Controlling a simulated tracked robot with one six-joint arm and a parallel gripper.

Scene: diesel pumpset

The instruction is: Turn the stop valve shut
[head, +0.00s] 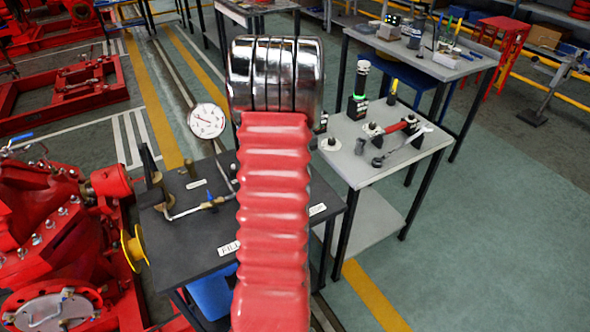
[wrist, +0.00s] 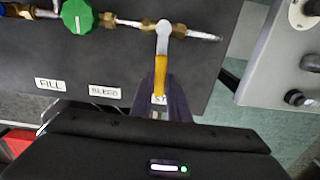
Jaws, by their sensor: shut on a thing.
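A valve with a yellow lever (wrist: 161,70) on a pale grey hub sits on a brass pipe run at the top of the wrist view. The lever points down the picture, roughly square across the pipe. My gripper (wrist: 160,98) is shut on the lever's lower end, with a dark finger on each side. A round green knob (wrist: 79,15) sits on the same pipe, left of the lever and apart from my gripper. I cannot tell from the labels which one is the stop valve. In the head view my red-sleeved arm hides the lever and gripper.
The pipework stands on a black table (head: 190,242) with FILL (wrist: 50,85) and BLEED (wrist: 105,91) labels. A dial gauge (head: 207,121) rises behind. A grey bench (head: 345,166) with fittings stands close on the right, red machinery (head: 60,240) on the left. Green floor is open at right.

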